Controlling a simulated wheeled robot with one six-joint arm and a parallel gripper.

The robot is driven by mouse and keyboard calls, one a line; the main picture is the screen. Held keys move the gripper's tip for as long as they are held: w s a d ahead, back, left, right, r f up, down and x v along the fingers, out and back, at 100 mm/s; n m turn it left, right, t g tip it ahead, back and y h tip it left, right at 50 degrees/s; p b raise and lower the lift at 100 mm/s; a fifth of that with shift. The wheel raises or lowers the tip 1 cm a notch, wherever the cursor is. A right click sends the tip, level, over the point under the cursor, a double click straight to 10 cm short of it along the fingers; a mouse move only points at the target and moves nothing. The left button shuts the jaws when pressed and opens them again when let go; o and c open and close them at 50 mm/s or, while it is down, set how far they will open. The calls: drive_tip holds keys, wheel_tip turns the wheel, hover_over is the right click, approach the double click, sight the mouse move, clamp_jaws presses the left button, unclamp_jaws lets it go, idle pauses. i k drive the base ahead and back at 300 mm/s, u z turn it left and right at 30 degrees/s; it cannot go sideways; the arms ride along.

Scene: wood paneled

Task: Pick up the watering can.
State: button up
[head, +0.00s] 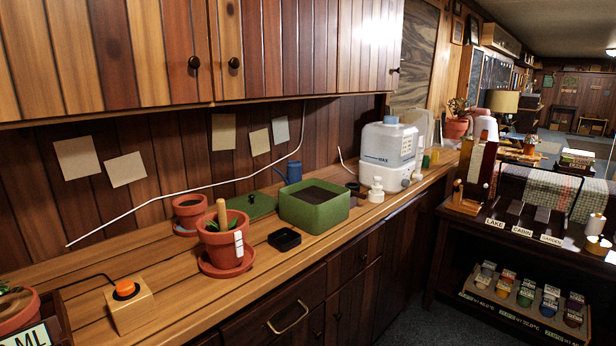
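A small blue watering can (291,171) stands on the wooden counter (262,261), against the paneled back wall. It sits behind the green planter box (322,219), which hides its lower part. Its spout points left and its body is on the right. My gripper is not in view.
A green lid (252,206), terracotta pots (222,240) and a small black tray (284,240) lie left of the planter. A white water dispenser (390,145) and white bottle (376,189) stand right. Cabinets (230,60) overhang the counter. Dark floor (425,270) lies between counter and shelf.

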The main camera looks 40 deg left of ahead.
sight(294, 167)
drive_tip(key=z, duration=0.05)
drive_tip(key=i, duration=1.75)
drive_tip(key=u, duration=0.45)
drive_tip(key=i, duration=1.15)
drive_tip(key=u, duration=1.65)
drive_tip(key=i, duration=0.9)
drive_tip(key=u, duration=0.85)
